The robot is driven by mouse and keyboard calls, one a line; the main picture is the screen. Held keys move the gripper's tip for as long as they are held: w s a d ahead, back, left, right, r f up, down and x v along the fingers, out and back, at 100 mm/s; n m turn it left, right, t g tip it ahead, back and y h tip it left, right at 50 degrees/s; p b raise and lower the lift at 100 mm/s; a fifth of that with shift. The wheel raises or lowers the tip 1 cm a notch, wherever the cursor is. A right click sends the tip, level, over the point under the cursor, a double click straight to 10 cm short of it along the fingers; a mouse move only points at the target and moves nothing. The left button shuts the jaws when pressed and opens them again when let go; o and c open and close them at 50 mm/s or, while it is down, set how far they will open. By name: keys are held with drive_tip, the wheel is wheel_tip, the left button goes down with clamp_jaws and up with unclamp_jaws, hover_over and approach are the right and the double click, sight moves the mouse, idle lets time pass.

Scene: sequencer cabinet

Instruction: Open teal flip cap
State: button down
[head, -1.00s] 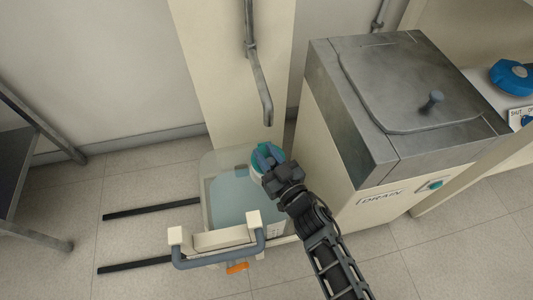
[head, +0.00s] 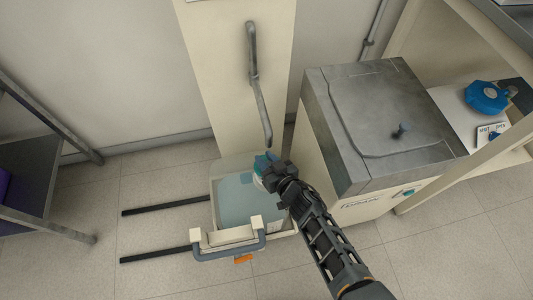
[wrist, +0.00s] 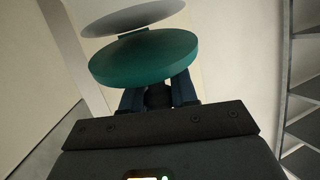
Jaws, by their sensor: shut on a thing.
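The teal flip cap (head: 261,164) is at the top right of a translucent pale-blue container (head: 240,198), beside a whitish neck. My gripper (head: 268,172) reaches it from the lower right and hides part of it. In the wrist view the teal cap (wrist: 145,58) is a broad round disc at the fingertips of my gripper (wrist: 157,95), which is shut on it. A pale grey disc (wrist: 133,17) lies just beyond the cap, at an angle to it with a gap between them. The exact finger contact is hidden under the disc.
The container sits in a cream carrier with a grey handle (head: 232,251), beside two dark floor rails (head: 165,207). A metal rack (head: 45,190) is at left.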

drive_tip(key=shift+w+a+r+g+h+p, duration=0.1)
drive_tip(key=shift+w+r+g+h+p, duration=0.5)
drive_tip(key=shift+p, duration=1.35)
drive_tip(key=shift+f+m+g+p, duration=0.2)
drive_tip(key=shift+m+g+p, duration=0.15)
drive_tip(key=shift+p, duration=0.2)
drive_tip(key=c, duration=0.9)
unclamp_jaws()
drive_tip(key=shift+o, duration=0.2)
drive_tip(key=shift+s+d+r+p, duration=0.3)
drive_tip(key=shift+s+r+p, duration=0.15)
drive_tip(key=shift+p, duration=0.2)
drive_tip(key=p+v, duration=0.4)
drive_tip(key=v, duration=0.1)
drive_tip(key=shift+d+r+p, duration=0.1)
drive_tip(key=shift+p, duration=0.25)
drive_tip(key=shift+s+d+r+p, duration=0.15)
drive_tip(key=shift+s+d+p, duration=0.25)
drive_tip(key=shift+s, duration=0.15)
